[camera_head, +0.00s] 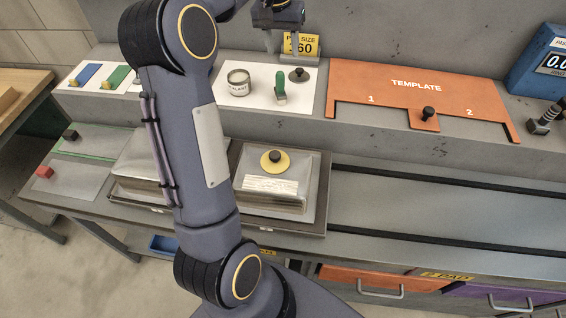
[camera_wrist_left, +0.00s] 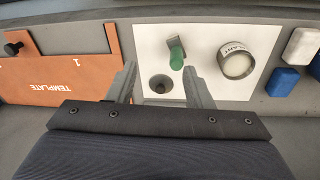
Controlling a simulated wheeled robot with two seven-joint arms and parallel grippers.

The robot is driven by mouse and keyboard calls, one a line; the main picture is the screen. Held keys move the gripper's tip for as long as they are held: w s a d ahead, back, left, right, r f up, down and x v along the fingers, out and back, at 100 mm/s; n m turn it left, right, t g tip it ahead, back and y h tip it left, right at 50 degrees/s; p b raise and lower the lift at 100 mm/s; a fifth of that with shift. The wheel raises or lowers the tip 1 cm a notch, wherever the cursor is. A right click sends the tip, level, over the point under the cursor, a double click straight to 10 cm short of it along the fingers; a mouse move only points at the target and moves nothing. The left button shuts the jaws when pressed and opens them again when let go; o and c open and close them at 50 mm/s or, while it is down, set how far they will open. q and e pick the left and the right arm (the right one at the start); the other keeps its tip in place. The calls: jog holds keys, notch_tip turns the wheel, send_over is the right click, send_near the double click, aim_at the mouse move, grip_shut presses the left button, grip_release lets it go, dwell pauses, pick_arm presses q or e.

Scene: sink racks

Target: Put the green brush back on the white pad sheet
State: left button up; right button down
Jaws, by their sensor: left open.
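My left gripper (camera_head: 284,46) is open above the back of the sheet, near a yellow sign. In the left wrist view the open left gripper (camera_wrist_left: 159,68) has its fingers apart, with the weight (camera_wrist_left: 160,85) between them and the green brush (camera_wrist_left: 177,53) beyond. No brush is held. My right gripper is not in view.
An orange template plate (camera_head: 395,90) with a black knob lies right of the sheet. The yellow sign (camera_head: 302,44) stands behind. Blue and green blocks (camera_head: 118,77) lie at left. A yellow-based knob (camera_head: 275,158) sits on a stack below. My left arm hides part of the bench.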

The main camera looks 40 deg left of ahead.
pick_arm(q)
jog(key=s+d+r+m+t+h, duration=0.1)
jog(key=s+d+r+t, duration=0.1)
jog(key=s+d, duration=0.95)
jog(key=s+d+f+t+h+b, duration=0.1)
jog(key=s+d+f, duration=0.4)
jog(key=s, duration=0.3)
jog(key=s+d+f+m+t+h, duration=0.1)
jog(key=s+d+f, duration=0.4)
jog(key=s, duration=0.3)
jog(key=shift+f+m+b, duration=0.3)
jog(key=shift+f+b, duration=0.05)
jog(key=shift+f, duration=0.3)
